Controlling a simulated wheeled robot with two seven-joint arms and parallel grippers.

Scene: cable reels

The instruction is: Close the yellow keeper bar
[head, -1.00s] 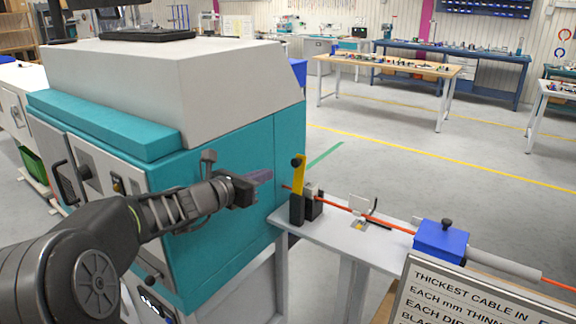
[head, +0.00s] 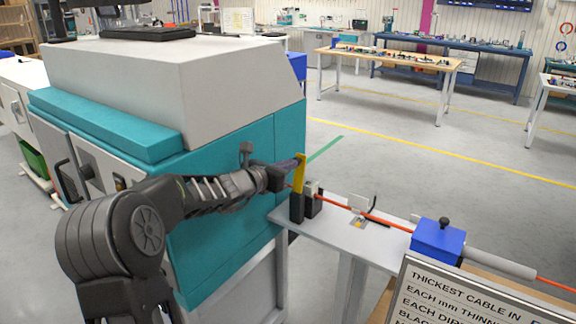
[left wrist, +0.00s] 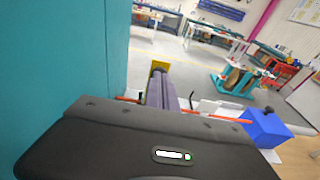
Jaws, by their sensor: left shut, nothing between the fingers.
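The yellow keeper bar (head: 299,174) stands upright on a black post (head: 297,207) at the left end of the narrow shelf. An orange cable (head: 335,205) runs past it along the shelf. My left gripper (head: 298,160) is shut and empty, its fingertips at the upper left side of the bar, covering the dark knob at its top. I cannot tell whether they touch. In the left wrist view the shut fingers (left wrist: 160,90) point at the yellow bar (left wrist: 158,67), which is partly hidden behind them. My right gripper is not in view.
A large teal and grey machine (head: 230,150) stands close beside the left arm. A blue block (head: 438,241) sits on the shelf (head: 345,237) to the right. A sign (head: 470,295) stands in front. Open floor lies beyond the shelf.

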